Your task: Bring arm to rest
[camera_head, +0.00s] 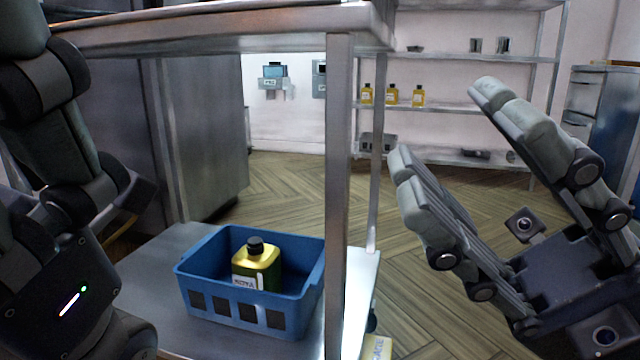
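My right gripper (445,125) is at the right of the head view. Its two grey padded fingers are spread wide with nothing between them, and it is held up in front of the wooden floor, right of the metal table. My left arm (65,150) stands folded at the left edge. Its gripper fingers do not show.
A wall rack (460,108) at the back holds several yellow bottles.

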